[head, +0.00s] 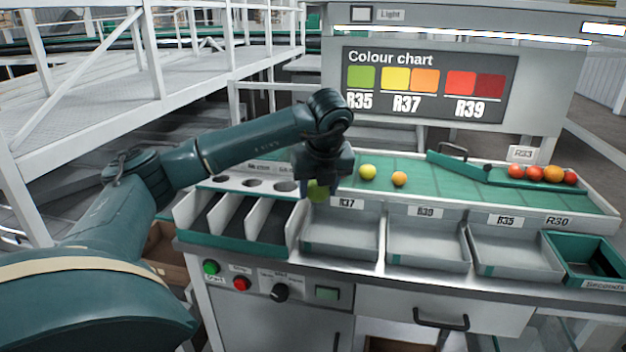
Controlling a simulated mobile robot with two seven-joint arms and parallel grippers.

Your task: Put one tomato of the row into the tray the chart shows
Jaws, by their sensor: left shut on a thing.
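My left gripper (318,186) points down and is shut on a yellow-green tomato (317,192), partly hidden by the fingers, at the back left corner of the R37 tray. A yellow tomato (367,172) and an orange tomato (399,179) sit in a row on the green belt to its right. The colour chart (430,83) shows green for R35, yellow and orange for R37, and two reds for R39. The trays are labelled R37 (340,250), R39 (428,260) and R35 (515,268), left to right, and look empty. My right gripper is out of view.
Several red and orange tomatoes (552,174) lie at the belt's right end by the R33 sign (522,154). A green bin (570,272) stands right of the R35 tray. A rack with white dividers (260,215) stands left of the R37 tray.

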